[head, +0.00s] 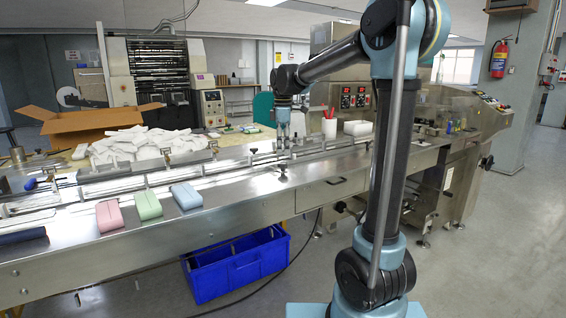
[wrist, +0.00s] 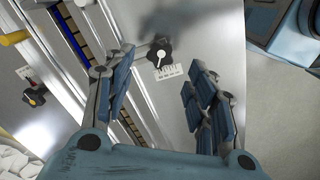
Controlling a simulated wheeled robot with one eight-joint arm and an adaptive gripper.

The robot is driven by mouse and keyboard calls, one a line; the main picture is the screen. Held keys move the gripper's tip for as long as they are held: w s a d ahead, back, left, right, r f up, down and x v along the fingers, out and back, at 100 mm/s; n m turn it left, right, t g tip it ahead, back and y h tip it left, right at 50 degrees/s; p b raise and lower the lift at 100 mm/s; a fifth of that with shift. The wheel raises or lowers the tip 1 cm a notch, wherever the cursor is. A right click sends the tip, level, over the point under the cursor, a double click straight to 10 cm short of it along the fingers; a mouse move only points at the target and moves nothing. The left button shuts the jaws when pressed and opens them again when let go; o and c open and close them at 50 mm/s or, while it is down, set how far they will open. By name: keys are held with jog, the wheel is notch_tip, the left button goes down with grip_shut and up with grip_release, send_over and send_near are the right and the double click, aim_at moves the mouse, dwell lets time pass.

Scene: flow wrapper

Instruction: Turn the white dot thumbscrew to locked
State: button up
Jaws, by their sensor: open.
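The white dot thumbscrew (wrist: 159,50) is a black lobed knob with a white pointer and dot. In the wrist view it stands on the metal deck just beyond my fingertips, its pointer towards a small white scale plate (wrist: 168,70). The plate's lettering is too small to read. My gripper (wrist: 160,64) is open and empty, one finger on each side of the line to the knob, not touching it. In the head view my gripper (head: 283,133) points down above the machine's rail. A small dark knob (head: 282,170) shows on the deck; I cannot tell which one it is.
Another black knob (wrist: 34,97) with a red-orange mark and its own plate is at left in the wrist view. Pink (head: 110,215), green (head: 147,206) and blue (head: 186,196) blocks lie on the deck.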

aim_at(283, 164)
jog(key=shift+f, duration=2.9)
jog(key=c, duration=1.1)
